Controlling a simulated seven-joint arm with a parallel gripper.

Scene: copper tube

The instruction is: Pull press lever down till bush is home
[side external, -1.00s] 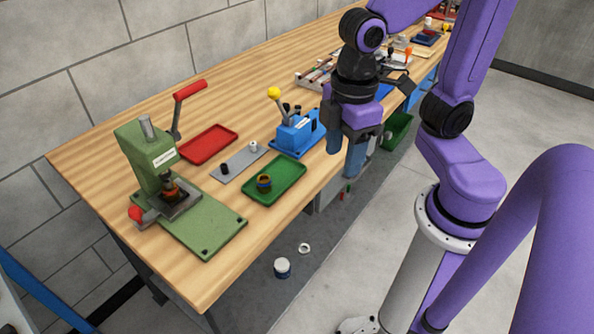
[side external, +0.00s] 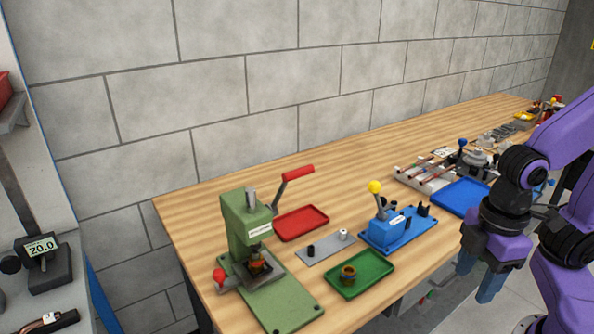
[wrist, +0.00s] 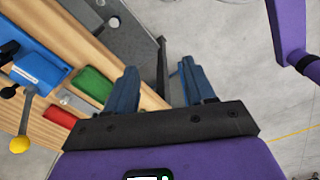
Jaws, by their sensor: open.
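The green press (side external: 245,228) stands at the near left end of the bench in the side view. Its lever (side external: 285,184) has a red grip and points up and to the right. A brownish copper-coloured part (side external: 259,266) sits under the press ram; how deep the bush sits cannot be told. My gripper (side external: 480,281) is at the right, past the front edge of the bench, far from the lever. It is open and empty, with its blue fingers pointing down. In the wrist view its fingers (wrist: 157,92) stand apart with only floor and bench edge between them.
A red tray (side external: 301,222), a grey plate with small pegs (side external: 322,250), a green tray holding a ring-shaped part (side external: 375,283) and a blue fixture with a yellow-knobbed lever (side external: 391,228) lie between press and gripper. A blue tray (side external: 462,196) is farther back.

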